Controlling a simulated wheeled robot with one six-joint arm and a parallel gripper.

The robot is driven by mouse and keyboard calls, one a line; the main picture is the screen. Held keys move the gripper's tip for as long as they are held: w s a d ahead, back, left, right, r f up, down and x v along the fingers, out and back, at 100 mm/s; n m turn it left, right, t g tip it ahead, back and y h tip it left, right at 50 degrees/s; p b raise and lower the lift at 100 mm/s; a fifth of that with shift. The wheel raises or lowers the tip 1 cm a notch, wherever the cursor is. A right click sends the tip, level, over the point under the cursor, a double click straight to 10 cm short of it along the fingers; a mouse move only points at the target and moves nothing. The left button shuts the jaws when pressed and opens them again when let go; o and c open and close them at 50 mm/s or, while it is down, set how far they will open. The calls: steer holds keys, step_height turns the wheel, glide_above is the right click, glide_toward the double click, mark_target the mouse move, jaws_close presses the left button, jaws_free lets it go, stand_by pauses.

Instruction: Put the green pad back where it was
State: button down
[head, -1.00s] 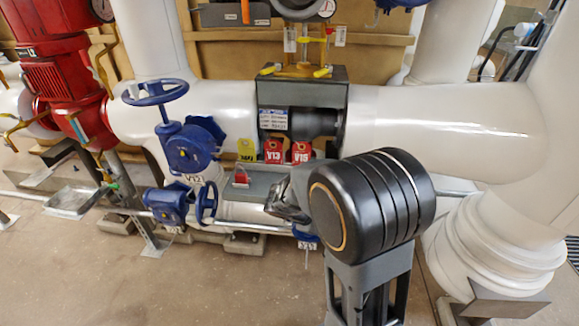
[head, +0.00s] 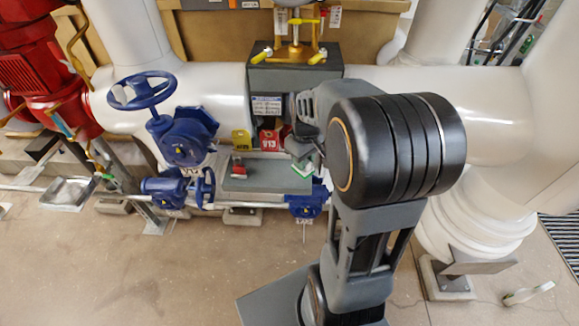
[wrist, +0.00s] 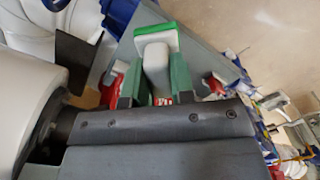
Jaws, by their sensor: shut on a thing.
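The green pad (wrist: 157,36) is a small block with a bright green face and a white body, held between my jaws in the wrist view. In the head view the pad (head: 303,168) shows as a green and white piece at the jaw tips. My gripper (head: 308,158) is shut on it, above the right part of a grey shelf (head: 265,182). The wrist view shows my gripper (wrist: 156,82) with a green-lined finger on each side of the white body. I cannot tell whether the pad touches the shelf. My wrist hides part of the scene behind it.
A red padlock-like piece (head: 238,168) stands on the shelf's left part. Yellow (head: 241,141) and red (head: 269,140) tags hang behind it. Blue valves (head: 183,137) stand left, and another (head: 307,203) sits below the shelf. White pipes surround the shelf; the floor (head: 150,260) in front is clear.

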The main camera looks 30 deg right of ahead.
steer(key=w+f, duration=0.3)
steer(key=w, duration=0.1)
steer(key=w+f, duration=0.2)
steer(key=shift+a+f, duration=0.35)
steer(key=shift+w+f, duration=0.5)
steer(key=shift+f, duration=0.25)
step_height(320, 180, down, 3)
steer(key=shift+r, duration=0.1)
steer(key=c, duration=1)
jaws_free()
